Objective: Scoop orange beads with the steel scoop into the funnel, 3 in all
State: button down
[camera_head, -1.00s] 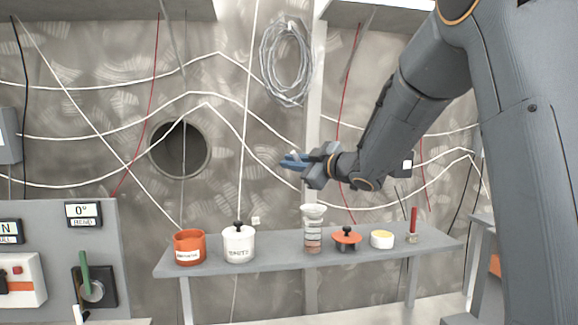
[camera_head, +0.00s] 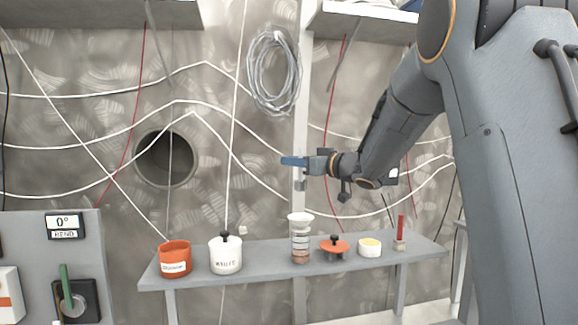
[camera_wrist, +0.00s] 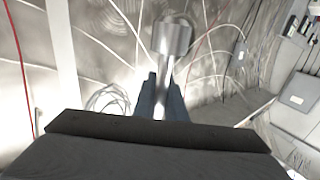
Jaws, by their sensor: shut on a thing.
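My gripper (camera_head: 284,160) is raised above the shelf, near the wall. In the wrist view its blue fingers are shut on the handle of the steel scoop (camera_wrist: 172,38), whose cup sticks out beyond the fingertips. I cannot see whether the cup holds a bead. The orange pot (camera_head: 175,262) stands at the left of the shelf; its contents are not clear. The white funnel (camera_head: 300,217) sits on top of a clear tube with banded layers, below and slightly right of the fingertips. An orange lid with a black knob (camera_head: 334,247) lies right of the tube.
The grey shelf (camera_head: 215,279) also carries a lidded white pot (camera_head: 225,257), a white jar with a yellow top (camera_head: 369,247) and a red stick in a holder (camera_head: 400,232). White cables and a cable coil (camera_head: 273,75) hang on the wall behind. A control panel stands lower left.

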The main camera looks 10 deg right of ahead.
jog(key=shift+r, duration=1.85)
dwell(0.5)
